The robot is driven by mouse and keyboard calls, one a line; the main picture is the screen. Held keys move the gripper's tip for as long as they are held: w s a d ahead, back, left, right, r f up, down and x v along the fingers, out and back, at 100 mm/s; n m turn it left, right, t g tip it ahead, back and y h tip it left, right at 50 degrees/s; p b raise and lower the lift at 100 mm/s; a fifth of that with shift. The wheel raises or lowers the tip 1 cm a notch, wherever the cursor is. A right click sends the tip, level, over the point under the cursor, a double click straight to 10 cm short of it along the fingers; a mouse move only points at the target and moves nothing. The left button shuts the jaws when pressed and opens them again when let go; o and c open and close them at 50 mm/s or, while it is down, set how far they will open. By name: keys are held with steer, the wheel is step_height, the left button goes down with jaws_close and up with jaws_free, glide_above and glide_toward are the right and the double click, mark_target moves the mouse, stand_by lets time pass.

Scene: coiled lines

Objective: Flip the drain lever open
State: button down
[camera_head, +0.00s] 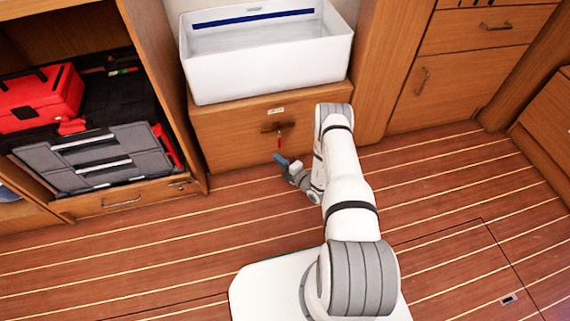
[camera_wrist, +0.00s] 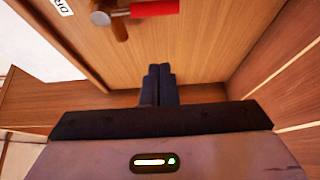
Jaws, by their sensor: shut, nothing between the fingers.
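The drain lever has a red handle (camera_head: 279,141) and hangs from a brass-coloured valve (camera_head: 272,127) on the wooden cabinet front, below the white basin. In the wrist view the red handle (camera_wrist: 154,9) lies at the top, extending right from the valve body (camera_wrist: 110,14). My gripper (camera_head: 279,158) is just below the lever in the head view, close to the cabinet front. In the wrist view its dark fingers (camera_wrist: 158,72) are together with nothing between them, apart from the red handle.
A white basin (camera_head: 268,67) sits on the cabinet above the valve. A small label (camera_head: 276,111) is above the valve; its lettering is partly visible in the wrist view (camera_wrist: 63,7). Grey drawers (camera_head: 100,160) and a red toolbox (camera_head: 40,98) stand at left. The striped floor is clear.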

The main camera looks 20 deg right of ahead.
mark_target(280, 140)
steer(key=b+x, duration=0.2)
steer(key=x, duration=0.4)
steer(key=shift+d+b, duration=0.45)
steer(key=shift+d, duration=1.7)
steer(key=shift+d, duration=0.15)
